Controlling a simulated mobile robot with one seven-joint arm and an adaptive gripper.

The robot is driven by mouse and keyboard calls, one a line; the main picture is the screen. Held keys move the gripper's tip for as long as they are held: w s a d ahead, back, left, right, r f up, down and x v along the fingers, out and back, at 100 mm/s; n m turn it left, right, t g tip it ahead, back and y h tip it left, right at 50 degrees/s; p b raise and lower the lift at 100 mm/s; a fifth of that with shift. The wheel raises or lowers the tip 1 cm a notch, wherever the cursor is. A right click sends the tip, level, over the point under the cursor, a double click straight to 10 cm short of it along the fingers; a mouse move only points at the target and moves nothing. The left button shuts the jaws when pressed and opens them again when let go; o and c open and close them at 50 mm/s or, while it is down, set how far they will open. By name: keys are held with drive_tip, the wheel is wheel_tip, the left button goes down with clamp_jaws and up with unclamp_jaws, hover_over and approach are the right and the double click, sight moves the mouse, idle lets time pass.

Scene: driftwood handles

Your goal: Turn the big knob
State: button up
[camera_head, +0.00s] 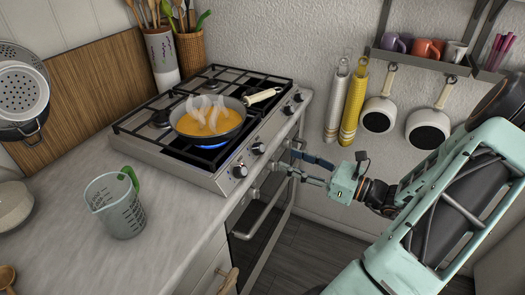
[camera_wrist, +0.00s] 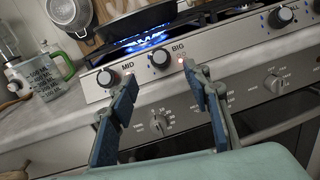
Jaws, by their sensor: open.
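In the wrist view the big knob (camera_wrist: 160,57) is a dark round knob with a pale face on the stove's steel front panel, with the label BIG just to its right. In the head view it appears to be the knob (camera_head: 258,148) below the pan. My gripper (camera_wrist: 160,73) is open and empty, its two blue-padded fingers spread left and right, with the knob seen beyond the gap. In the head view my gripper (camera_head: 291,163) is in front of the stove, apart from the panel.
The neighbouring knob (camera_wrist: 105,78) is close to the left finger, beside the label MID. A steaming pan (camera_head: 208,122) sits over a lit blue flame (camera_wrist: 145,40). The oven handle (camera_head: 262,212) and lower oven knobs (camera_wrist: 158,125) are below. A measuring jug (camera_head: 117,207) stands on the counter.

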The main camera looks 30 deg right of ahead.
sight(263, 150)
drive_tip(key=x, duration=0.9)
drive_tip(key=shift+w+a, duration=0.1)
drive_tip(key=shift+c, duration=0.3)
drive_tip(key=c, duration=1.1)
